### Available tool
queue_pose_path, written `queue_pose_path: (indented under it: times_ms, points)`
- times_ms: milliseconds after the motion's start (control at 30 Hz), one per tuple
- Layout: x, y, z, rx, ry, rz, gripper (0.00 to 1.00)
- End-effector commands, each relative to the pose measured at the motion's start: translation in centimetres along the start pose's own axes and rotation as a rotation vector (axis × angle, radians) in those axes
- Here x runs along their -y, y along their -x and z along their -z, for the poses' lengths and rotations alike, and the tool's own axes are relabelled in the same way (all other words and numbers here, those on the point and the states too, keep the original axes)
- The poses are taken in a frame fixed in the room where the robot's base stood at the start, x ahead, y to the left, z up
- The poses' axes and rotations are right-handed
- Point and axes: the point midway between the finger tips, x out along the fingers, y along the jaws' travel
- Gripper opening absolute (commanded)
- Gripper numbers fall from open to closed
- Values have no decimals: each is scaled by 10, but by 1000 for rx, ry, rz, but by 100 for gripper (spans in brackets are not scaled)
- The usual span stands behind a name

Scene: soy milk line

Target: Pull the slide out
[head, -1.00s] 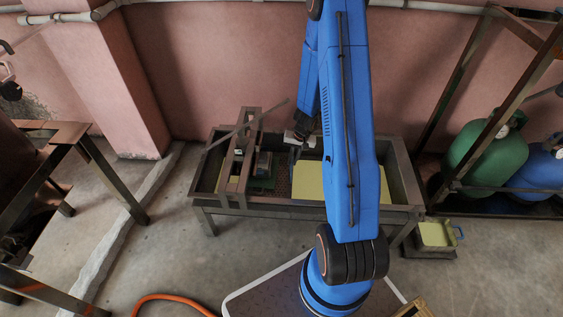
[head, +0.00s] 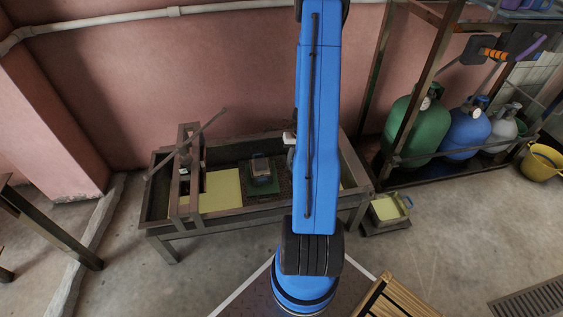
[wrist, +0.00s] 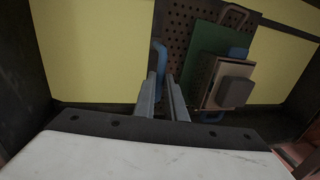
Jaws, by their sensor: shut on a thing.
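The slide is a dark perforated plate (wrist: 188,22) lying between yellow surfaces in a metal trough. It carries a green board (wrist: 205,50) and a small block-like stack (wrist: 234,92); the green board also shows in the head view (head: 262,187). A blue handle (wrist: 158,55) rises at the slide's near edge in the wrist view. My gripper (wrist: 161,82) is shut on this handle, its two fingers close together. In the head view my blue arm hides the gripper and the slide's right end.
The trough (head: 215,213) stands on legs along the pink wall. A press frame with a lever (head: 188,170) spans its left part. Yellow surface (head: 222,190) lies bare between frame and slide. Gas cylinders (head: 415,135) stand in a rack at right. A yellow-filled pan (head: 387,208) sits near the trough's right end.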

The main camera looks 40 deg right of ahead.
Motion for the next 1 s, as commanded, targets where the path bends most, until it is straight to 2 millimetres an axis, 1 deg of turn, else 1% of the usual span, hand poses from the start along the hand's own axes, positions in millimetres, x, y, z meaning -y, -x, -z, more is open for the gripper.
queue_pose_path:
  times_ms: [100,200,567,600,667,700,1000]
  points:
    - [-9,2,0,0,-1,1,0]
    - [-12,3,0,0,0,1,0]
    - [-14,3,0,0,1,0,0]
    - [-13,3,0,0,1,0,13]
    - [-13,3,0,0,1,0,27]
    - [-13,3,0,0,1,0,29]
    - [-13,4,0,0,0,0,29]
